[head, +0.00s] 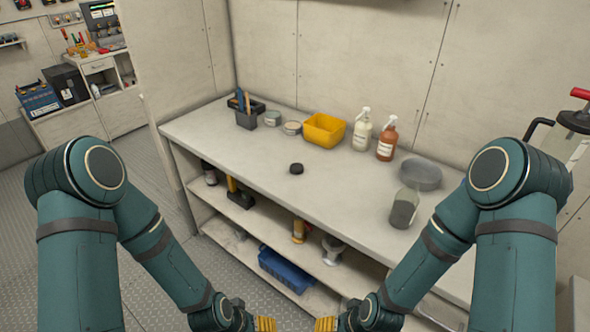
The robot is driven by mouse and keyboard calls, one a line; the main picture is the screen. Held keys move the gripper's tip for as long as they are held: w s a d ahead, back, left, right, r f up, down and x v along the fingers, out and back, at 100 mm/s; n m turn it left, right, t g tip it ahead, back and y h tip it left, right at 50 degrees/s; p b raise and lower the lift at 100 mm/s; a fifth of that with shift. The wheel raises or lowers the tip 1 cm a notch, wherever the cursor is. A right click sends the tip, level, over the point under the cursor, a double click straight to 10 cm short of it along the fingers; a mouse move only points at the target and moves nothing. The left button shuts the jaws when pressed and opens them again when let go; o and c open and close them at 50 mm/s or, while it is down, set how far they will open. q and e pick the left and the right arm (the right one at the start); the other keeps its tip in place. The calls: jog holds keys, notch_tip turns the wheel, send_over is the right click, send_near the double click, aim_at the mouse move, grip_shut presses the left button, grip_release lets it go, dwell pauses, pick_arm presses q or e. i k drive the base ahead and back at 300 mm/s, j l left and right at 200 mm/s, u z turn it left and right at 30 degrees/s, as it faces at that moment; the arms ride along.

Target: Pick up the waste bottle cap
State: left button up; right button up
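A small black round cap (296,169) lies on the bare middle of the light workbench top (330,200); it looks like the bottle cap. A clear bottle with dark grey contents (403,210) stands to its right, near the bench's front edge. My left gripper (265,324) and my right gripper (326,324) show only as yellow parts at the bottom edge of the head view. Both are low in front of the bench, well away from the cap. Most of each gripper is cut off, so their opening cannot be seen.
A yellow bin (324,131), a white spray bottle (362,130), a brown spray bottle (387,139) and tins (291,128) stand along the back. A grey round dish (420,174) is at the right. The lower shelf holds a blue crate (286,270). Bench space around the cap is clear.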

aim_at(296, 168)
jog(key=j+z, duration=0.1)
jog(key=z, duration=0.3)
jog(key=i+j+z, duration=0.1)
jog(key=z, duration=0.3)
jog(key=j+z, duration=0.15)
jog(key=z, duration=0.2)
jog(key=j+z, duration=0.15)
jog(key=z, duration=0.25)
jog(key=j+z, duration=0.3)
jog(key=j, duration=0.15)
jog(key=k+j+z, duration=0.1)
jog(key=j+z, duration=0.2)
jog(key=j, duration=0.15)
jog(key=k+j, duration=0.1)
jog(key=j, duration=0.2)
jog(key=j+z, duration=0.1)
jog(key=j, duration=0.25)
jog(key=k+j, duration=0.15)
jog(key=j, duration=0.15)
jog(key=z, duration=0.05)
